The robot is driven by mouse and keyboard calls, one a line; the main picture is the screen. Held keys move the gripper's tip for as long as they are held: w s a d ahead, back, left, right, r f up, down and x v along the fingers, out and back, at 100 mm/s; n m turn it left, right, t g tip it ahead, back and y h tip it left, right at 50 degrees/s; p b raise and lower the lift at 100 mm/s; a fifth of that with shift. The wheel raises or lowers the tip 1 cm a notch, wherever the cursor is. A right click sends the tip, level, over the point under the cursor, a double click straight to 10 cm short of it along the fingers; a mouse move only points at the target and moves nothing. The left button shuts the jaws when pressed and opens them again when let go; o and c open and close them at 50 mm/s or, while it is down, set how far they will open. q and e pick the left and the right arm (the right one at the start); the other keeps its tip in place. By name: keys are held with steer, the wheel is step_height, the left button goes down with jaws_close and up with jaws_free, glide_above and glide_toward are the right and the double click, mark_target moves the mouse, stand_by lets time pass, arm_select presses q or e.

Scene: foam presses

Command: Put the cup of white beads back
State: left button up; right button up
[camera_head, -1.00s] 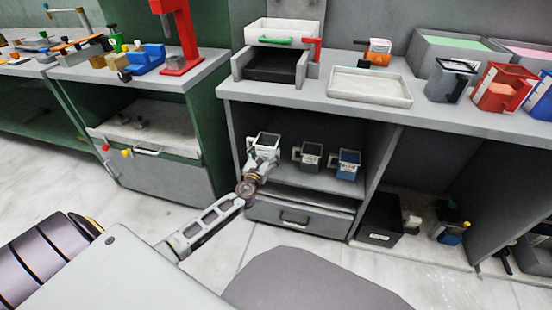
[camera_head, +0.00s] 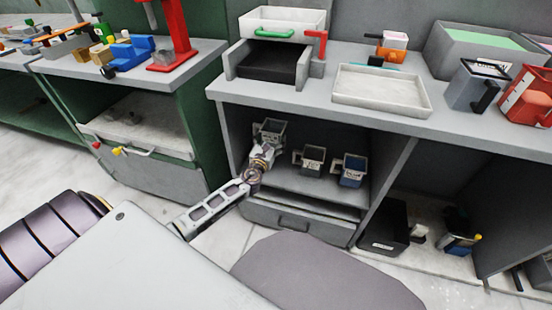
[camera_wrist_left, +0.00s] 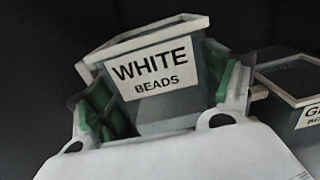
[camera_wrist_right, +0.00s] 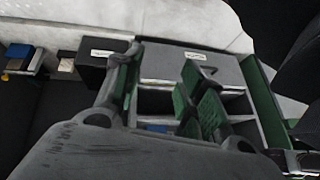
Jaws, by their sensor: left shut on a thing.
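The cup of white beads (camera_head: 270,131) is inside the open shelf under the bench, at its left end. In the left wrist view the cup (camera_wrist_left: 158,75) shows its "WHITE BEADS" label. My left gripper (camera_head: 263,150) is shut on it, with green finger pads on both sides of the cup (camera_wrist_left: 160,105). I cannot tell whether its base touches the shelf. My right gripper (camera_wrist_right: 165,75) is open and empty, with its fingers apart; it is not in the head view.
A grey cup (camera_head: 312,160) and a blue cup (camera_head: 350,170) stand to the right on the same shelf (camera_head: 300,184). The grey cup (camera_wrist_left: 292,85) is close beside the held cup in the left wrist view. A drawer (camera_head: 295,222) lies below. A white tray (camera_head: 382,92) is on the bench.

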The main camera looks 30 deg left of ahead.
arm_select(q)
steer(key=shift+w, duration=0.2)
arm_select(e)
steer(key=shift+w, duration=0.15)
arm_select(q)
steer(key=shift+f+b, duration=1)
steer(key=shift+f, duration=0.35)
steer(key=shift+f+b, duration=0.9)
steer(key=shift+f, duration=0.85)
arm_select(e)
step_height(320, 180, down, 6)
steer(key=a+t+y, duration=0.1)
steer(key=shift+w+m, duration=0.15)
steer(key=shift+m, duration=0.15)
arm_select(q)
steer(key=shift+f+b, duration=0.1)
steer(key=shift+b, duration=0.2)
arm_select(e)
steer(key=shift+a, duration=0.1)
arm_select(q)
steer(key=shift+f+b, duration=1.2)
steer(key=shift+f, duration=0.6)
arm_select(e)
steer(key=shift+w+a+f, duration=0.1)
steer(key=shift+a+f, duration=0.05)
steer(key=shift+f, duration=0.45)
steer(key=shift+w+a+f, duration=0.1)
steer(key=shift+f, duration=0.5)
arm_select(q)
steer(key=shift+f, duration=0.1)
